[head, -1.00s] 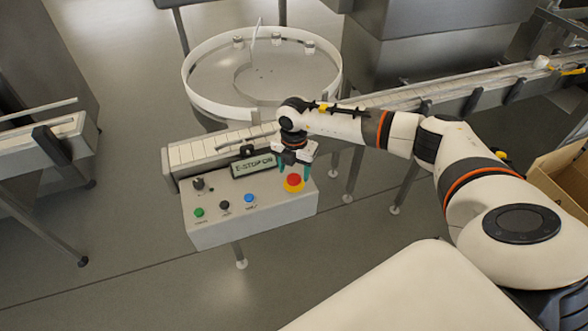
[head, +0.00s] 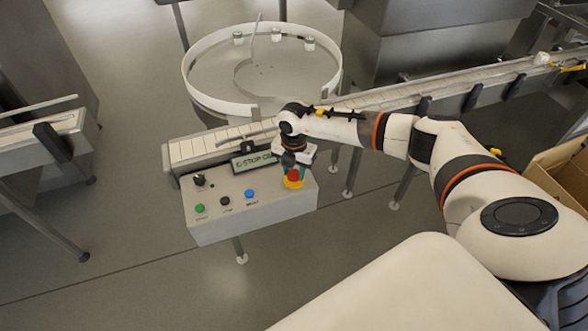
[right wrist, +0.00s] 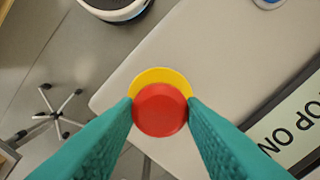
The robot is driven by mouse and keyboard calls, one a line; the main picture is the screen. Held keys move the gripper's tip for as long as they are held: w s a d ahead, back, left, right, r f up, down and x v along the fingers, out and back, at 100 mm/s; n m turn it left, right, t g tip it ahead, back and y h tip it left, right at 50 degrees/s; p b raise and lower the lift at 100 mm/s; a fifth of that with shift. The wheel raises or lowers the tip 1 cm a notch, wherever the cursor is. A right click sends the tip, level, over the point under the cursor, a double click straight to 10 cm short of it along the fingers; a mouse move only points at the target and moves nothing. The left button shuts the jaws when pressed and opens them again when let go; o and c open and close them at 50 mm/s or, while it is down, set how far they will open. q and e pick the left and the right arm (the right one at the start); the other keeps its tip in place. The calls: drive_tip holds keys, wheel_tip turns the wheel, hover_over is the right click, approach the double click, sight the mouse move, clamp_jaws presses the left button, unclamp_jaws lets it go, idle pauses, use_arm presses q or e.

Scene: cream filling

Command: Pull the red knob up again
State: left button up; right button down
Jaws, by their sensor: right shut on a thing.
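The red knob (head: 293,175) with its yellow base stands at the right end of the grey control box (head: 240,218). In the right wrist view the red knob (right wrist: 160,110) sits between two teal fingertips, with the yellow base (right wrist: 160,78) behind it. My right gripper (head: 294,172) is shut on the red knob, one finger touching each side. The display (head: 256,163) on the box reads "E-STOP ON", partly covered by the gripper in the head view. My left gripper is not in view.
Green (head: 200,208), black (head: 225,201) and blue (head: 249,194) buttons and a black dial (head: 199,180) are on the box. A conveyor (head: 195,147) runs behind it, and a round white-rimmed table (head: 190,90) stands further back. A cardboard box (head: 565,170) is at the right.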

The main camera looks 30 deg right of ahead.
sight(294, 173)
wheel_tip(294, 173, up, 2)
drive_tip(key=shift+r+p, duration=0.1)
drive_tip(key=shift+p, duration=0.4)
drive_tip(key=shift+w, duration=0.15)
drive_tip(key=c, duration=0.9)
unclamp_jaws()
drive_tip(key=shift+r, duration=0.1)
wheel_tip(294, 173, up, 12)
drive_tip(key=b, duration=0.4)
drive_tip(key=shift+s, duration=0.2)
